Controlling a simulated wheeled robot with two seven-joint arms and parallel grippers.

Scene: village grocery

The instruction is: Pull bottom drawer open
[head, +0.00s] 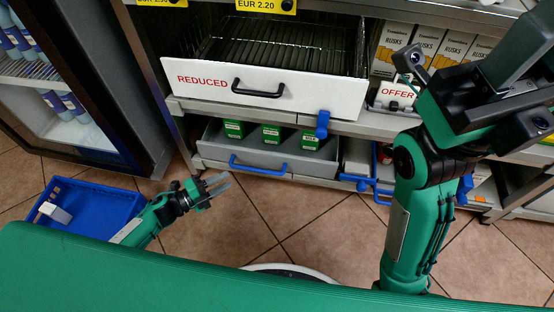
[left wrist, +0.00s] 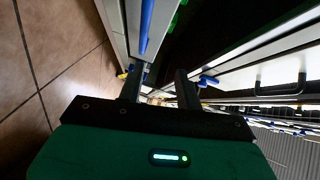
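The bottom drawer (head: 310,168) is a low grey drawer with a blue bar handle (head: 258,166) on its front. Its inside shows from above, with several green boxes (head: 271,134) in it. My left gripper (head: 222,184) is open and empty, in front of and a little below the left end of that handle, apart from it. The left wrist view shows its two fingers (left wrist: 160,88) spread with nothing between them. A blue handle (left wrist: 147,28) shows just beyond them there. My right gripper (head: 515,75) is raised at the upper right; its fingertips are not clear.
Above hangs a white drawer (head: 335,95) marked REDUCED, with a black handle (head: 258,88) and wire rack. A blue crate (head: 115,207) stands on the floor at left, beside a glass-door fridge (head: 110,110). Tiled floor (head: 270,210) before the drawer is clear.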

